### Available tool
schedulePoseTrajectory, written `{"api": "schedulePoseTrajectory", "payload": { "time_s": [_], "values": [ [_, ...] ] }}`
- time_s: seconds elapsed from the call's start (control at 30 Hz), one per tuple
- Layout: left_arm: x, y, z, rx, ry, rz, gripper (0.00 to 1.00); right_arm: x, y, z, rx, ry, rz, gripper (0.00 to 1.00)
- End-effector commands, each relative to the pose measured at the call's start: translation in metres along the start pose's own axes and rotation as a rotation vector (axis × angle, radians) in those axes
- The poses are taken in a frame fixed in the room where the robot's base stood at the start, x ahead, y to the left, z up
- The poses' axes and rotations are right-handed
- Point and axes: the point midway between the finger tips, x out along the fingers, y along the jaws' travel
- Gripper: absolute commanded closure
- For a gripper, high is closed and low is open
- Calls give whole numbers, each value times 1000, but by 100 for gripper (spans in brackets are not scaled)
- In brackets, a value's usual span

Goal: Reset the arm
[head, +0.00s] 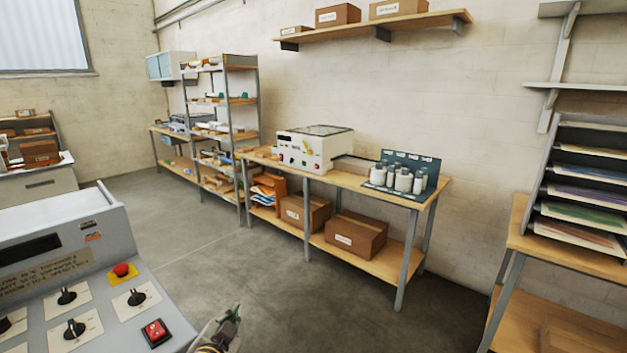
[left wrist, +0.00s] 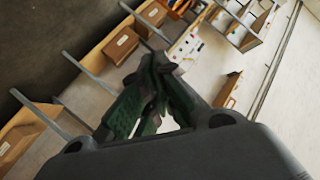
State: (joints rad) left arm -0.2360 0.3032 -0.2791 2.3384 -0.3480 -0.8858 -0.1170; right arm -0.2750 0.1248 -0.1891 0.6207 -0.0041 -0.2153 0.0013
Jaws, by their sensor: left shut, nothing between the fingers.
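My left gripper (head: 232,316) shows at the bottom of the head view, just right of the grey control panel (head: 105,225). It is shut and empty, and apart from the panel's knobs and buttons. In the left wrist view its dark green fingers (left wrist: 152,75) meet at the tips with nothing between them. The panel carries a red button (head: 155,332), a red emergency knob (head: 122,270) on a yellow plate, and several black rotary knobs (head: 137,297). My right gripper is in neither view.
Open floor (head: 290,295) lies beyond the panel. A wooden workbench (head: 350,180) along the wall bears a white machine (head: 314,148) and several bottles, with cardboard boxes (head: 355,235) below. A paper rack (head: 582,185) stands at right, and shelves (head: 220,100) stand at the back left.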

Motion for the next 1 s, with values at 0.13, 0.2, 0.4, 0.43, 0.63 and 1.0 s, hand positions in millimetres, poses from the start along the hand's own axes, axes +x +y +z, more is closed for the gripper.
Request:
{"api": "schedulePoseTrajectory", "payload": {
  "time_s": [0.13, 0.2, 0.4, 0.43, 0.63, 1.0],
  "values": [
    [-15, 20, 46, -106, -164, 76, 100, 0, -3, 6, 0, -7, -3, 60],
    [-25, 31, 66, -153, -241, 112, 100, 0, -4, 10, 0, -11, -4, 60],
    [-61, 62, 119, -278, -460, 217, 100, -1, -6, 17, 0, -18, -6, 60],
    [-67, 66, 126, -295, -493, 231, 100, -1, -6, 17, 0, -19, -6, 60],
    [-102, 89, 158, -375, -653, 311, 100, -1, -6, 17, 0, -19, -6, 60],
    [-145, 112, 186, -452, -824, 399, 100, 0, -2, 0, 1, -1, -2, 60]
  ]
}}
